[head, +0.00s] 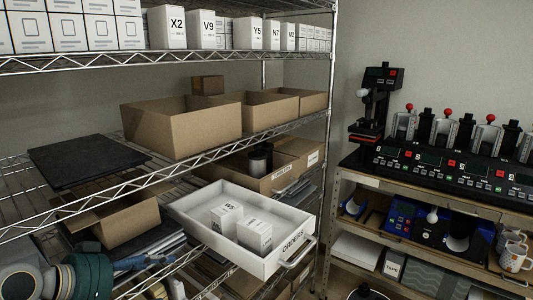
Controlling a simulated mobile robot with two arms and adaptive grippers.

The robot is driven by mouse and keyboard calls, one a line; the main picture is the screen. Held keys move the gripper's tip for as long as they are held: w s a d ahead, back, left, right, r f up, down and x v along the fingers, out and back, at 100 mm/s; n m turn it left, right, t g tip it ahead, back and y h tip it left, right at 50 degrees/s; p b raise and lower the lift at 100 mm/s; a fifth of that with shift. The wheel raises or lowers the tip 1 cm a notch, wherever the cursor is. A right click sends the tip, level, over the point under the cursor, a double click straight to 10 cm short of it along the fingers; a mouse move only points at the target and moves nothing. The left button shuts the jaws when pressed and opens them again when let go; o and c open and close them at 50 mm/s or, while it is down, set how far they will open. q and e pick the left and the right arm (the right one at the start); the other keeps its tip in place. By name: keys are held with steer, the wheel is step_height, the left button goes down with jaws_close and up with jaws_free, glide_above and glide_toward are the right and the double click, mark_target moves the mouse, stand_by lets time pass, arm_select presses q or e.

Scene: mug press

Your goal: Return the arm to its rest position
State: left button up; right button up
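My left arm comes in at the lower left corner, with a grey joint and a dark teal section. A slim dark bluish part, which looks like my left gripper (150,262), extends to the right in front of the lower shelf. It is small and dim, so I cannot tell whether its fingers are open or shut, and I see nothing clearly held. The white ORDERS tray (185,212) is to its right, and the two appear apart. My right gripper is not in view.
The ORDERS tray holds two white boxes (255,235) and juts from the wire rack (335,100). Open cardboard bins (180,130) fill the shelf above. Mug presses (440,165) stand on the right bench, with patterned mugs (514,256) below. A gap separates rack and bench.

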arm_select(q)
steer(key=s+d+f+n+g+y, duration=0.1)
steer(key=s+d+f+g+y, duration=0.1)
steer(key=s+f, duration=0.55)
steer(key=s+d+f+n+g+y, duration=0.15)
steer(key=s+f, duration=0.35)
steer(key=f, duration=0.6)
steer(key=s+d+f+n+g+y, duration=0.1)
steer(key=s+f, duration=0.3)
steer(key=s, duration=0.4)
steer(key=s+d+f+n+g+y, duration=0.15)
steer(key=s+f, duration=0.25)
steer(key=s, duration=0.4)
steer(key=s+f+m+g, duration=0.1)
steer(key=s+f, duration=0.1)
steer(key=f, duration=1.2)
steer(key=s+f, duration=0.2)
steer(key=f, duration=1.2)
steer(key=s+a+f+g, duration=0.1)
steer(key=s+a+f, duration=0.2)
steer(key=s+f, duration=1.1)
steer(key=shift+s+a+b, duration=0.3)
steer(key=shift+s+a, duration=0.05)
steer(key=shift+s, duration=0.45)
